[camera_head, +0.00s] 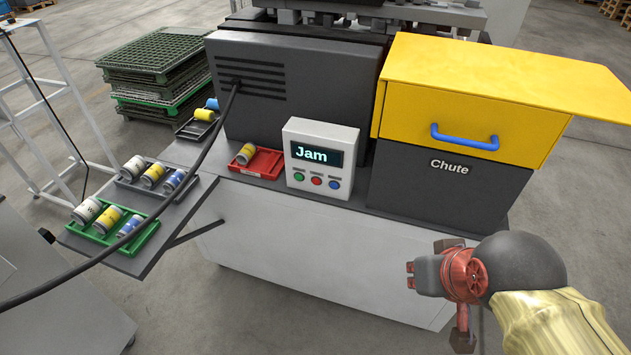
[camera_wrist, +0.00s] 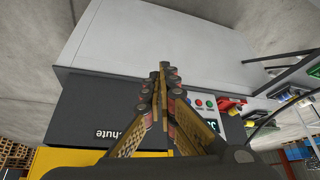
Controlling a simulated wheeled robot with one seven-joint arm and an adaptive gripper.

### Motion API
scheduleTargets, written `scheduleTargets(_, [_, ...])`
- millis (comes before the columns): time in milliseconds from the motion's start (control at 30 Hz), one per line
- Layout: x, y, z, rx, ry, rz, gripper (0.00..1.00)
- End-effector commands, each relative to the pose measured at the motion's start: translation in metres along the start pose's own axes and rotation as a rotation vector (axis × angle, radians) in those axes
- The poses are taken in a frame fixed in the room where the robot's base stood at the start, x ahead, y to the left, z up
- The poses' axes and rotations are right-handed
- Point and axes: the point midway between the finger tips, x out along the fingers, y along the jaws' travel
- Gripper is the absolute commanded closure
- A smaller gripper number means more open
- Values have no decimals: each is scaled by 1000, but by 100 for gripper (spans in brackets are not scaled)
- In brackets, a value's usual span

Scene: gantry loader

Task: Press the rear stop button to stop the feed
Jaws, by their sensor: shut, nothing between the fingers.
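A light grey control box (camera_head: 300,134) on the machine's front ledge shows "Jam" on its display. Under the display are a green button (camera_head: 299,177), a red button (camera_head: 317,181) and a blue button (camera_head: 334,184); their small labels are unreadable. No button can be identified as the rear stop; the machine's back is hidden. My gripper (camera_head: 410,275) is shut and empty, in front of the machine, below and right of the box, apart from it. In the wrist view, the closed fingertips (camera_wrist: 163,72) show left of the red button (camera_wrist: 199,103).
The yellow chute cover (camera_head: 470,85) has a blue handle (camera_head: 465,137) and overhangs at right. A red tray (camera_head: 258,163) holds a can. Left are a green tray (camera_head: 146,237), a grey tray (camera_head: 127,186) and a black cable (camera_head: 190,175). Floor in front is open.

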Motion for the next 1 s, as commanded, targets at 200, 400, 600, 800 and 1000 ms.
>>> scheduleTargets(200, [32,-20,-77,196,63,-35,100])
scheduleTargets(400, [102,-64,-172,525,163,-134,100])
scheduleTargets(600, [189,-122,-225,879,229,-293,100])
scheduleTargets(800, [266,-177,-225,1215,235,-490,100])
scheduleTargets(1000, [308,-209,-197,1451,197,-656,100])
